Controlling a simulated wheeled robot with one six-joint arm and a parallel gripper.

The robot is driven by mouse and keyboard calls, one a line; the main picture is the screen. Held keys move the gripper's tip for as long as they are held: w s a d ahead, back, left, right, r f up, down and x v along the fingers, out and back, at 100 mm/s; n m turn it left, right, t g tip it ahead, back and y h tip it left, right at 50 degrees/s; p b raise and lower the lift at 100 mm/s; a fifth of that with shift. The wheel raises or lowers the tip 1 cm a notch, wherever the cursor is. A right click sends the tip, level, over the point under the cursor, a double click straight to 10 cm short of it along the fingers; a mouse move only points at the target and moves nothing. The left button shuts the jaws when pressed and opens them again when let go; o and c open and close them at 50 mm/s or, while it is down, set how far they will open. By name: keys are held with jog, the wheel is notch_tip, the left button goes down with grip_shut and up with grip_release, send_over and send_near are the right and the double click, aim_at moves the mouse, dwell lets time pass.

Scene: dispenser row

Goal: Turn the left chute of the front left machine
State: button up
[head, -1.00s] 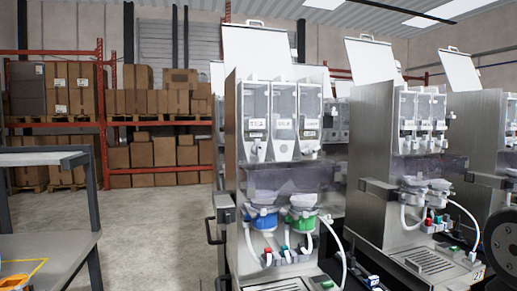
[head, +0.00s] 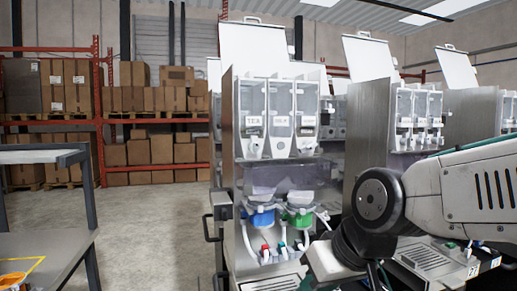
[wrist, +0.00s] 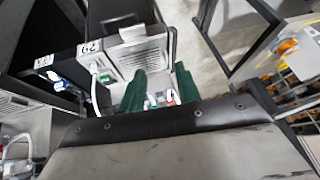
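The front left machine (head: 228,180) is a steel dispenser with three clear canisters under a raised white lid. Its left canister (head: 253,105) is labelled TEA. A white chute (head: 253,148) juts from the foot of that canister. In the wrist view my gripper (wrist: 160,90) shows two dark green fingers, spread apart with no object held between them. A small red part and white parts show beyond the fingers. My arm crosses the lower right of the head view, well to the right of the left chute; I cannot make out the fingertips there.
A blue-collared bowl (head: 262,217) and a green-collared bowl (head: 299,218) sit below the canisters, with white hoses and taps. More dispensers (head: 375,125) stand to the right. A grey table (head: 50,245) is at the left. Open floor (head: 150,235) lies between table and machine.

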jog(key=w+a+r+t+y, duration=0.1)
jog(key=w+a+r+t, duration=0.2)
jog(key=w+r, duration=0.2)
jog(key=w+a+r+t, duration=0.3)
jog(key=w+r, duration=0.2)
jog(key=w+a+r+t+y, duration=0.1)
jog(key=w+a+r+t, duration=0.2)
jog(key=w+r, duration=0.3)
jog(key=shift+a+t+y, duration=0.3)
jog(key=shift+a+t, duration=0.1)
jog(key=shift+a, duration=0.2)
jog(key=m+t+h, duration=0.1)
jog(key=t+h, duration=0.1)
jog(key=t, duration=0.1)
send_near(257, 147)
jog(key=x, duration=0.8)
jog(key=shift+w, duration=0.15)
grip_shut()
